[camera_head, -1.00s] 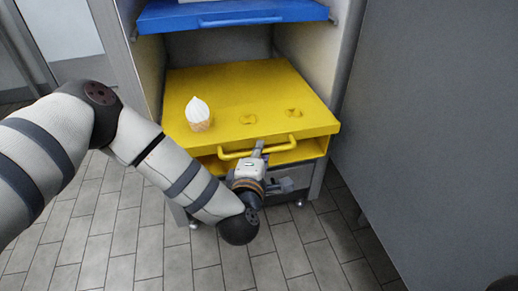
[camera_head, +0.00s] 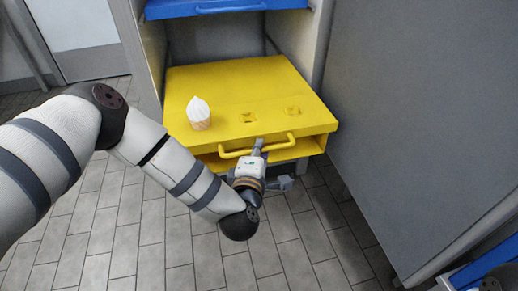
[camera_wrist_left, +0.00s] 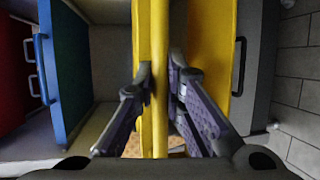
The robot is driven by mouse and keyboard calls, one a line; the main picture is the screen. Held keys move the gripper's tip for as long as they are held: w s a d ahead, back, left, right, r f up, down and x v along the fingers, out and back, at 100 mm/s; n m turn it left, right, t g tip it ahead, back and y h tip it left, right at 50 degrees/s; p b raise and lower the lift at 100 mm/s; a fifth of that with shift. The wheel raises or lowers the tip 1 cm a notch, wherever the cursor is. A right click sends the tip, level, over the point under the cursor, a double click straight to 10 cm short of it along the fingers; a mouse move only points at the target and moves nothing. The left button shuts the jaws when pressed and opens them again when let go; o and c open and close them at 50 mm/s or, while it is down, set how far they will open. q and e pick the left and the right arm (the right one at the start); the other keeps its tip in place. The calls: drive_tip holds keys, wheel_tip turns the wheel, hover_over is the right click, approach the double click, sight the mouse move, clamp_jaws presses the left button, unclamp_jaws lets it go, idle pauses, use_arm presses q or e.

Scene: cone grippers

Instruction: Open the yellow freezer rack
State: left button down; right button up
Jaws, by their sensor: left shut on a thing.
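The yellow freezer rack (camera_head: 265,82) is a flat-topped yellow drawer that stands well out of the cabinet in the head view. Its curved yellow handle (camera_head: 291,138) is on its front face. My left gripper (camera_head: 258,146) is at the middle of this handle. In the left wrist view, my left gripper's fingers (camera_wrist_left: 160,85) are on either side of the yellow handle (camera_wrist_left: 152,40), closed on it. The fingers hide part of the handle.
A white-topped cone (camera_head: 198,113) stands upright on the rack's left side, with empty holders (camera_head: 248,117) beside it. A blue rack (camera_head: 225,6) is above. A grey panel (camera_head: 410,110) stands close on the right. Tiled floor (camera_head: 110,240) is free in front.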

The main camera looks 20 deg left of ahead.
idle(0.4)
use_arm(q)
drive_tip(key=c, duration=1.7)
unclamp_jaws()
drive_tip(key=shift+o, duration=0.2)
drive_tip(key=v, duration=1.2)
drive_tip(key=shift+d, duration=0.1)
